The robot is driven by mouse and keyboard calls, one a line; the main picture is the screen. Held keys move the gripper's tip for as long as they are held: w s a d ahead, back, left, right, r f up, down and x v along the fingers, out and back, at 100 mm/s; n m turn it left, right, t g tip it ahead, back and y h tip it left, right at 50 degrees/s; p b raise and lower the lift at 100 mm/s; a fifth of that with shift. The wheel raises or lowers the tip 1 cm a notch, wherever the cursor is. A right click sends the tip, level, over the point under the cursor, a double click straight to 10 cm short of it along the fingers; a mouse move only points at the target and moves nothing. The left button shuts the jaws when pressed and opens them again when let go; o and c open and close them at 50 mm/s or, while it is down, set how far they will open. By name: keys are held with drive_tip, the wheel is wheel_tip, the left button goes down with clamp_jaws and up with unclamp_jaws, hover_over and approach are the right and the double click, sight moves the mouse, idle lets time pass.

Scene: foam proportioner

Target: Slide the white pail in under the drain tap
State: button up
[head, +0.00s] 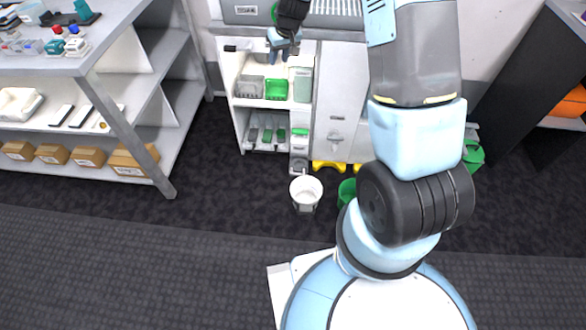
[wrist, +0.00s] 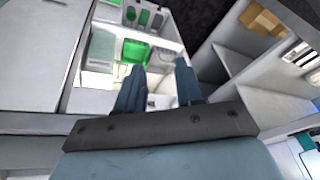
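The white pail (head: 306,193) stands upright on the dark floor in the head view, in front of the cabinet, with its open top showing. A small grey fitting (head: 299,165) sits low at the cabinet, just behind the pail; I cannot tell whether it is the drain tap. My gripper (head: 284,50) is high in front of the cabinet's upper part, well above and behind the pail. In the wrist view its two blue fingers (wrist: 160,78) are apart with nothing between them. The pail does not show in the wrist view.
An open cabinet (head: 241,127) holds green and grey bins; its shelves also fill the wrist view. A green bucket (head: 346,191) stands right of the pail, partly behind my arm. Yellow feet (head: 328,166) are behind. A grey shelf rack (head: 140,150) stands left. Floor left of the pail is clear.

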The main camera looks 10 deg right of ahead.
drive_tip(key=s+d+f+x, duration=0.1)
drive_tip(key=x, duration=0.8)
drive_tip(key=s+d+x, duration=0.1)
drive_tip(key=s+x, duration=0.1)
drive_tip(key=x, duration=0.7)
drive_tip(key=n+g+h, duration=0.1)
drive_tip(key=g+h, duration=0.2)
hover_over(295, 202)
drive_tip(key=a, duration=0.1)
wheel_tip(295, 202, down, 41)
drive_tip(key=shift+s+r, duration=0.15)
drive_tip(key=shift+s, duration=0.25)
drive_tip(key=f, duration=0.9)
drive_tip(key=d+f, duration=0.1)
drive_tip(key=f, duration=0.3)
drive_tip(key=shift+w+f, duration=0.2)
drive_tip(key=shift+f, duration=0.15)
clamp_jaws()
